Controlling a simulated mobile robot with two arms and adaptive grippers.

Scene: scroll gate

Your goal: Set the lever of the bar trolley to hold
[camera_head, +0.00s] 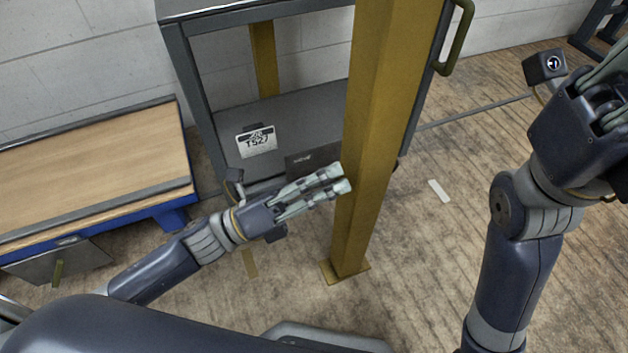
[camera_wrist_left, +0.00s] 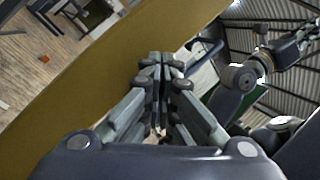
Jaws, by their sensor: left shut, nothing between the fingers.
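A grey trolley with shelves (camera_head: 290,108) stands behind a yellow post, against the wall side. It has an olive bar handle (camera_head: 457,40) at its right, and I take it to be the bar trolley. I cannot make out a hold lever on it. My left gripper (camera_head: 343,178) is shut and empty, its fingertips in front of the post in the head view. In the left wrist view its fingers (camera_wrist_left: 161,62) are together, with the post behind them. My right gripper (camera_head: 608,75) is at the right edge, partly cut off.
The yellow post (camera_head: 378,130) stands on a floor plate between me and the trolley. A wood-topped workbench (camera_head: 90,165) is at the left. A card marked T527 (camera_head: 256,141) is on the trolley. Wooden floor at the right (camera_head: 440,240) is mostly clear.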

